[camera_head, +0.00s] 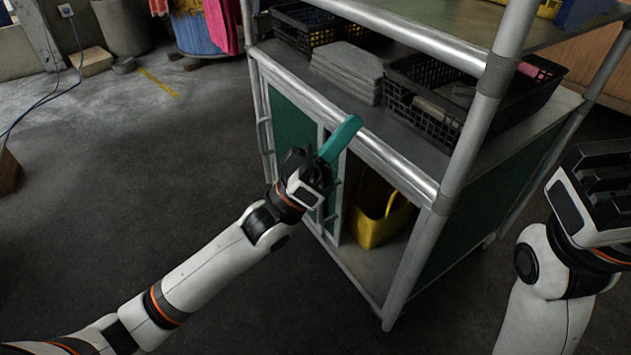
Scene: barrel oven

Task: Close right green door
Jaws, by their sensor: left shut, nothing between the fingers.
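The cabinet (291,96) has green doors in grey metal frames. The left green door (291,128) covers the left part of the front. The right green door (332,189) shows only as a narrow green strip with a handle beside it. The right part of the front is open, and a yellow bucket (375,228) stands inside. My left gripper (345,132) is shut and empty, with teal fingers pointing up and right. It is in front of the doors and hides part of them; I cannot tell whether it touches. My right gripper (603,188) is at the right edge; its finger opening is unclear.
Black baskets (428,108) and a grey folded stack (347,72) are on the cabinet shelf. Metal posts (470,138) and a rail (395,32) stand above it. The dark floor (130,215) left of the cabinet is mostly clear.

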